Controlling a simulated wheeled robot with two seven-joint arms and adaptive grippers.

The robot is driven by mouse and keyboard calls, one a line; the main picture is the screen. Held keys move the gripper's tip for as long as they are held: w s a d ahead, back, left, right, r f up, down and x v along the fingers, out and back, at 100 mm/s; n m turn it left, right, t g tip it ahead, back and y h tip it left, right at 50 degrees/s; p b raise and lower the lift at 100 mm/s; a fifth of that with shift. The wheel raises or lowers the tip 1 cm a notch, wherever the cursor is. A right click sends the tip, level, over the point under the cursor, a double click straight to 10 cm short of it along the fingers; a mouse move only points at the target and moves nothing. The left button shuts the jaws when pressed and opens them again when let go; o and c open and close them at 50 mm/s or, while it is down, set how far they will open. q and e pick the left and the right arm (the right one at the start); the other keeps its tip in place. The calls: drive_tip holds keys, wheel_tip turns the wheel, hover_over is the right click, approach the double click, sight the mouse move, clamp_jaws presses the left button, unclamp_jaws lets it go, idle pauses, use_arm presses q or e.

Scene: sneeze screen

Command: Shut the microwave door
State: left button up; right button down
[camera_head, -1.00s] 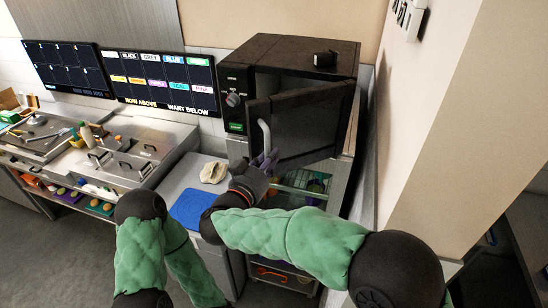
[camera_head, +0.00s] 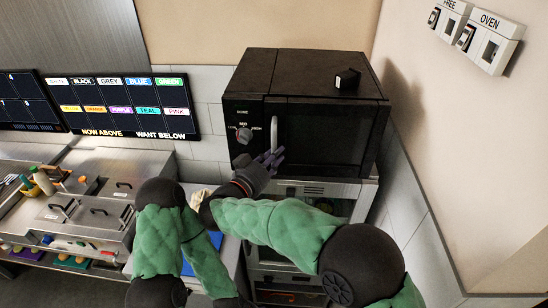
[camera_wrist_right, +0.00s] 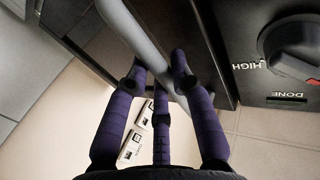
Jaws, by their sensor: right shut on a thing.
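The black microwave (camera_head: 300,72) stands on a metal unit at the back right. Its door (camera_head: 325,135) lies flush or almost flush with the front; I cannot tell whether a small gap is left. The pale upright handle (camera_head: 273,132) is at the door's left edge, next to the control panel. My right gripper (camera_head: 272,160) is at the handle's lower end. In the right wrist view its purple fingers (camera_wrist_right: 158,80) are closed around the grey handle (camera_wrist_right: 135,35). My left gripper is not in view; only my left arm shows.
A small black object (camera_head: 347,79) lies on top of the microwave. The wall (camera_head: 450,150) with labelled switch boxes (camera_head: 490,40) is close on the right. Counters with tools (camera_head: 85,215) and two screens (camera_head: 130,105) are at the left.

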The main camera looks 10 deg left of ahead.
drive_tip(key=shift+w+a+f, duration=0.1)
drive_tip(key=shift+w+a, duration=0.1)
drive_tip(key=shift+w, duration=0.2)
drive_tip(key=shift+a, duration=0.2)
drive_tip(key=c, duration=1)
unclamp_jaws()
drive_tip(key=shift+s+d, duration=0.25)
drive_tip(key=shift+d, duration=0.15)
drive_tip(key=shift+c, duration=0.2)
drive_tip(key=shift+w+a, duration=0.2)
drive_tip(key=shift+a, duration=0.15)
drive_tip(key=shift+d+r, duration=0.1)
drive_tip(key=shift+r, duration=0.25)
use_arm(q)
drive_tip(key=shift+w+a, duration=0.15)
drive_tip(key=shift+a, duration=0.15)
use_arm(e)
approach(283, 116)
drive_tip(key=x, duration=0.5)
